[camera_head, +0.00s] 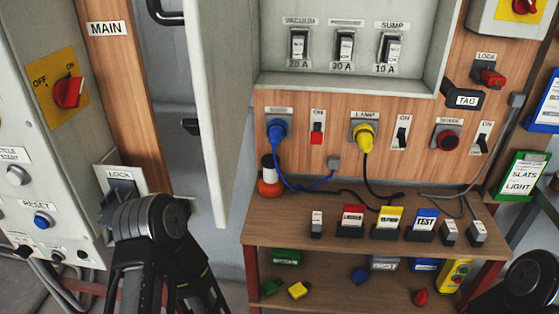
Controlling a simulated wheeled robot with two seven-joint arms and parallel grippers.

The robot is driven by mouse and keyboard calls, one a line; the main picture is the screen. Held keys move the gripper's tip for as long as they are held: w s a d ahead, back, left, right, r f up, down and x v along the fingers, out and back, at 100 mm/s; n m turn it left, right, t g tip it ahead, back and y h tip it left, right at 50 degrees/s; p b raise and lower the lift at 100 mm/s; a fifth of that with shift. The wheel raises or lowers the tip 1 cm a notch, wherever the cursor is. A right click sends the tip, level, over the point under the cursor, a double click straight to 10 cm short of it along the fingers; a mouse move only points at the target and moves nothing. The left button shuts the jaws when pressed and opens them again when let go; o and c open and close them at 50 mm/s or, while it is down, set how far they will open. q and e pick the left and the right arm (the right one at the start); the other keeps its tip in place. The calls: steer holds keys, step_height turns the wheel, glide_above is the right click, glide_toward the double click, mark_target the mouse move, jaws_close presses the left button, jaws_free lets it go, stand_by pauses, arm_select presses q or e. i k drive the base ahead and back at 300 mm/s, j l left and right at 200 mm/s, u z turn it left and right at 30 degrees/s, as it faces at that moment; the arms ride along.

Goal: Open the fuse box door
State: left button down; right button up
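The fuse box (364,79) is at the top centre. Its grey interior shows three fuses, labelled 20 A (298,46), 30 A (344,48) and 10 A (389,49). The pale grey door (222,110) stands swung out at the box's left side, seen at a steep angle. A small black handle (192,127) sits on the door's left side. My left arm shows as black links at the lower left, in front of the grey cabinet and below the door handle. My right arm shows at the bottom right corner. I cannot make out either gripper's fingers.
A wooden shelf (262,233) below the box holds several labelled blocks. Blue (278,129) and yellow (363,133) plugs with cables sit in the panel above it. A grey control cabinet (40,150) with a red switch (69,92) stands at left.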

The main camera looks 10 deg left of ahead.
mark_target(218, 31)
steer(key=l+u, duration=0.35)
steer(key=l, duration=0.3)
steer(key=l+u, duration=0.3)
steer(key=l, duration=0.4)
steer(key=k+l, duration=0.1)
steer(key=l, duration=0.2)
steer(key=k+l+u, duration=0.15)
steer(key=l, duration=0.2)
